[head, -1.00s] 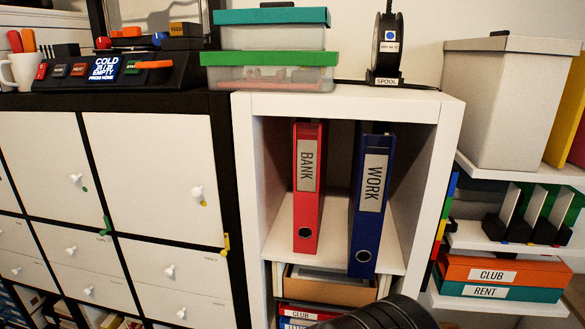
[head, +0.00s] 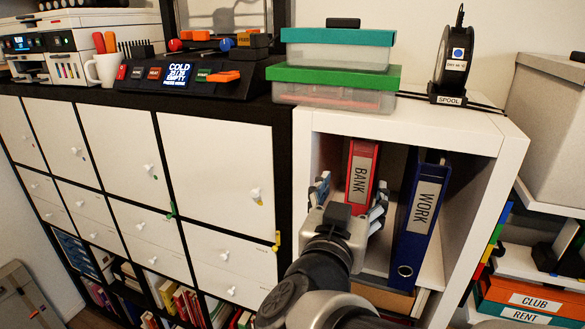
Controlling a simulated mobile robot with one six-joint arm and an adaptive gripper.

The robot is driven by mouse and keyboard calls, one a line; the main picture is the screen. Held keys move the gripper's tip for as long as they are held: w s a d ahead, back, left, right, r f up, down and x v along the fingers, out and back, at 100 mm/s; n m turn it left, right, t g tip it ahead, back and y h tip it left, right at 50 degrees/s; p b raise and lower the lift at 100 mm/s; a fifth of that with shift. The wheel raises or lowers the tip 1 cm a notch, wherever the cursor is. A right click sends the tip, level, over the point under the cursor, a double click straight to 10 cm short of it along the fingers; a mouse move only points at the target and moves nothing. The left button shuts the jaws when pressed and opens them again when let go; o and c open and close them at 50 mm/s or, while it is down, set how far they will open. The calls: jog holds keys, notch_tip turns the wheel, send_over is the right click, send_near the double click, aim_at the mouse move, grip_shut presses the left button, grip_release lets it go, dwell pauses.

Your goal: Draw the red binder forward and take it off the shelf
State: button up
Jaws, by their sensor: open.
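The red binder (head: 361,174), labelled BANK, stands upright in the open compartment of the white shelf (head: 419,121). My gripper (head: 350,197) is in front of its spine in the head view. The fingers are open, one on each side of the binder. My gripper's body hides the lower part of the spine, and I cannot tell whether the fingers touch it. The blue binder (head: 421,208), labelled WORK, stands upright just to the right, close to the right finger.
Storage boxes with a green lid (head: 333,77) and a teal lid (head: 337,37) are stacked on top of the shelf. A black spool (head: 455,62) stands beside them. White cabinet doors (head: 215,170) are on the left. Boxes labelled CLUB (head: 535,301) and RENT sit at the lower right.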

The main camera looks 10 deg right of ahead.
aim_at(365, 154)
jog(key=shift+d, duration=0.1)
jog(key=p+x, duration=0.5)
jog(key=x, duration=1.2)
jog(key=shift+w+d, duration=0.1)
jog(key=shift+w, duration=0.1)
grip_shut()
dwell(0.7)
